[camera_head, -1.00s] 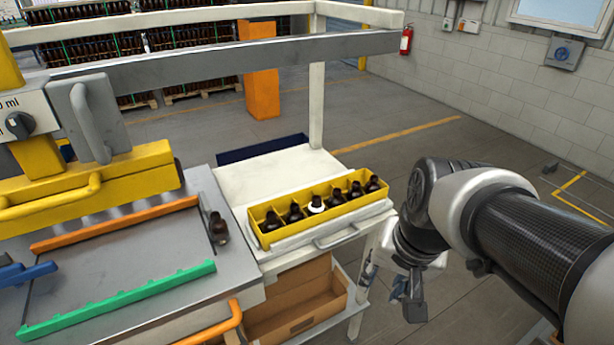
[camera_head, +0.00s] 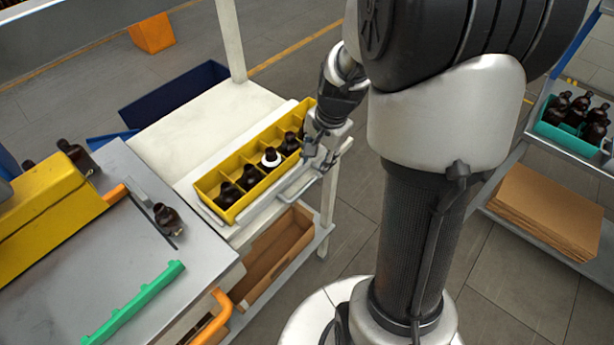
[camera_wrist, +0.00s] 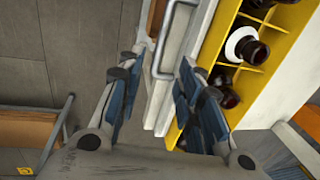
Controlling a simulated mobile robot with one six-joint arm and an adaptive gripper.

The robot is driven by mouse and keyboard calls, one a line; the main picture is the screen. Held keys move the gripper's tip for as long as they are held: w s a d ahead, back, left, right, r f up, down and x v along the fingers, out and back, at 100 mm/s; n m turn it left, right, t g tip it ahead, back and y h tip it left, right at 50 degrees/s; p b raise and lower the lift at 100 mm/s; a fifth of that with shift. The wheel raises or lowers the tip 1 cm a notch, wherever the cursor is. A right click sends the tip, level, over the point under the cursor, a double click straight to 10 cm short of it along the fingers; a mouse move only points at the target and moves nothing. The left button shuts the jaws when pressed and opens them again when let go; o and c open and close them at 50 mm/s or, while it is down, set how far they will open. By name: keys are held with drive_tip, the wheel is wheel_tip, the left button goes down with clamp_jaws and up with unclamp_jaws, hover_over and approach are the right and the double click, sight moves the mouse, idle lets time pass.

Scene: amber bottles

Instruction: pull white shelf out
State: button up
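The white shelf (camera_head: 186,192) is a pale pull-out board on the white table, with a light metal handle (camera_head: 297,186) on its front edge. A yellow crate (camera_head: 228,213) of amber bottles stands on it. My gripper (camera_head: 326,150) is at the crate's right end, near the shelf's front edge. In the wrist view the gripper (camera_wrist: 163,68) is open, its blue-padded fingers apart. The handle (camera_wrist: 157,62) and the shelf edge (camera_wrist: 182,70) show between and beyond the fingers. I cannot tell whether either finger touches the handle.
A brown cardboard box (camera_head: 275,250) stands on the lower level beneath. Left is a grey workbench (camera_head: 150,265) with a loose bottle (camera_head: 167,217). At right, a rack holds a teal crate (camera_head: 568,137) and cardboard (camera_head: 548,212). Floor in front is partly clear.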

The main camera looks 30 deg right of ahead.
sight(309, 184)
drive_tip(key=f+b, duration=0.1)
drive_tip(key=f, duration=0.2)
drive_tip(key=w+f, duration=0.1)
drive_tip(key=f, duration=0.3)
drive_tip(key=w+f+b, duration=0.1)
drive_tip(key=f, duration=0.2)
drive_tip(key=shift+a+f+b, duration=0.3)
drive_tip(key=shift+a, duration=0.1)
drive_tip(key=shift+c, duration=0.5)
clamp_jaws()
